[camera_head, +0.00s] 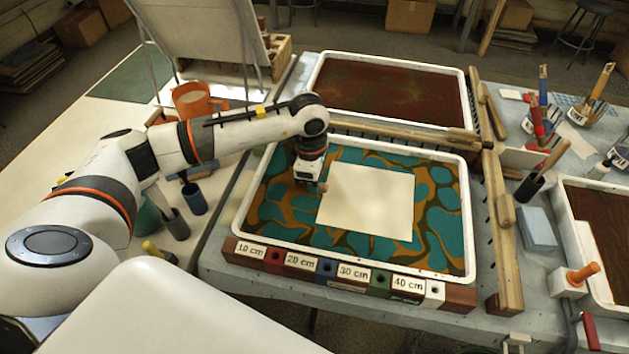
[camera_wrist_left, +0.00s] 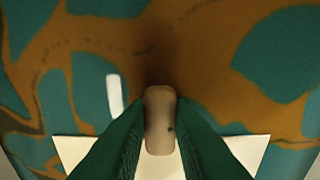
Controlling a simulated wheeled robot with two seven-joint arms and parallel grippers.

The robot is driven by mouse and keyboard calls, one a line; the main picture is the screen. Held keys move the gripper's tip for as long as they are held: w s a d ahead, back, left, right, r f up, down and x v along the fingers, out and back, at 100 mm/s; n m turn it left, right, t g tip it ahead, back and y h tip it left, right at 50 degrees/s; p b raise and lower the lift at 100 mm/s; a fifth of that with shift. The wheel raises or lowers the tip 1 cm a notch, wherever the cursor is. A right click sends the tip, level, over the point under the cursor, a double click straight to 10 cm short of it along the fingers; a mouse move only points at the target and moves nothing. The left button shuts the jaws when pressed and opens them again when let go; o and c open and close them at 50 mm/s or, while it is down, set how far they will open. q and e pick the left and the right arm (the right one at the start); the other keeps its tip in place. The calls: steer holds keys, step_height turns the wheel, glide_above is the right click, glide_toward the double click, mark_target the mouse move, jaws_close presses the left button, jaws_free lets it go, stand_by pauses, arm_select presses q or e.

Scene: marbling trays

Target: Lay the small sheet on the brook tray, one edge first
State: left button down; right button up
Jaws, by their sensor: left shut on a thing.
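The small sheet (camera_head: 366,198), a plain cream square, appears flat over the middle of the tray with the teal and orange marbled pattern (camera_head: 450,160). I see no name on that tray. My left gripper (camera_head: 322,187) is over the tray at the sheet's left edge. It is shut on a small pale wooden knob (camera_wrist_left: 160,120) between its green fingers (camera_wrist_left: 115,150). Parts of the sheet show behind the fingers in the left wrist view (camera_wrist_left: 235,150). I cannot tell whether the sheet touches the liquid all over. My right gripper is not in view.
A dark red-brown tray (camera_head: 390,68) lies behind, another (camera_head: 575,215) at the right. A wooden rail (camera_head: 500,230) stands along the right side. A block strip with centimetre labels (camera_head: 345,275) runs along the front. Cups (camera_head: 193,198) and an orange jug (camera_head: 195,100) stand at left.

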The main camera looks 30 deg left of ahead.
arm_select(q)
steer(key=c, duration=0.9)
jaws_free()
steer(key=shift+r+p, duration=2.35)
steer(key=shift+r, duration=1.7)
steer(key=shift+f, duration=0.1)
